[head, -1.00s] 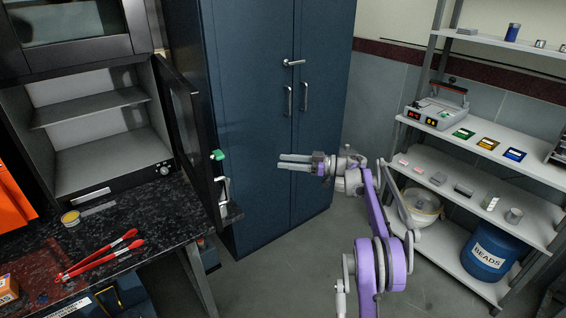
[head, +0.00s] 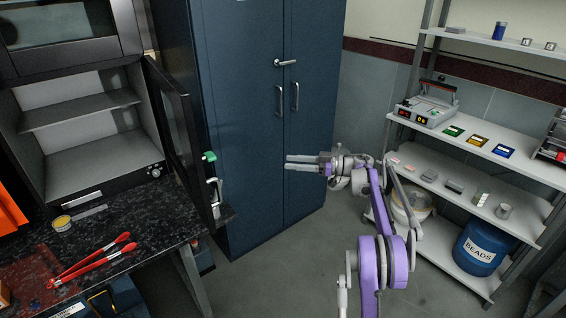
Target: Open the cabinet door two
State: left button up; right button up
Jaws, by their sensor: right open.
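A tall dark blue cabinet (head: 237,155) stands in the middle of the head view. Its two doors are shut and meet at a vertical seam. A silver lever handle (head: 285,62) sits near the top of the seam. Below it are two upright bar handles, a left one (head: 279,101) and a right one (head: 295,96). My right gripper (head: 287,163) is open and empty, pointing left, in front of the doors and below the bar handles in the picture. It does not appear to touch any handle. My left gripper is not in view.
An oven-like chamber (head: 88,158) at left has its dark door (head: 178,130) swung open beside the cabinet. Red tongs (head: 92,262) lie on the black counter (head: 150,225). White shelves (head: 480,150) with a blue beads drum (head: 478,246) stand at right. Grey floor (head: 270,270) is clear.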

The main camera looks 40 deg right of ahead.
jog(key=v, duration=0.6)
jog(key=shift+s, duration=0.1)
